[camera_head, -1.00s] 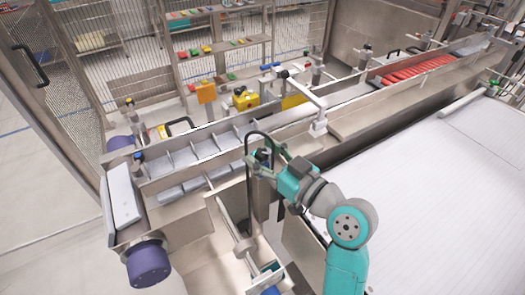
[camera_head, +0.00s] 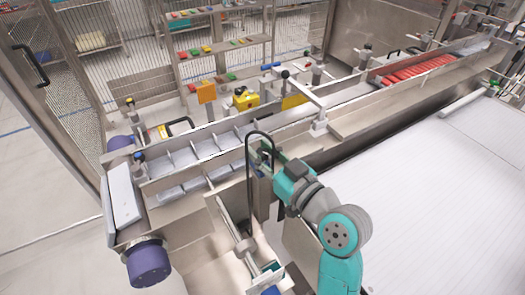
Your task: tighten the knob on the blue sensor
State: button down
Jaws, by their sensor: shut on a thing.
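My gripper (camera_head: 262,160) is at the centre of the view, at the near side of the machine beside a black looped cable. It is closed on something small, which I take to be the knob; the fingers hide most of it. The blue sensor is at best a small dark blue patch between the fingers, too small and covered to make out its shape. My teal and grey arm reaches in from the lower right.
A long metal conveyor with compartments (camera_head: 215,143) runs behind my gripper, with red items (camera_head: 415,70) at its far right. A white bracket (camera_head: 318,105) stands on its rail. A metal rod (camera_head: 237,232) lies below my gripper. A wide white surface (camera_head: 430,190) is clear on the right.

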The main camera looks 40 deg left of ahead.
jog(key=shift+s+m+t+h, duration=0.1)
jog(key=shift+m+t+h, duration=0.65)
jog(key=shift+m+t, duration=0.6)
jog(key=shift+m+t+h, duration=0.75)
jog(key=shift+m+t, duration=0.1)
jog(key=shift+t, duration=0.9)
jog(key=shift+m+t+h, duration=0.4)
jog(key=shift+t, duration=0.1)
jog(key=c, duration=0.8)
grip_release()
jog(key=shift+c, duration=0.2)
jog(key=shift+v, duration=3.75)
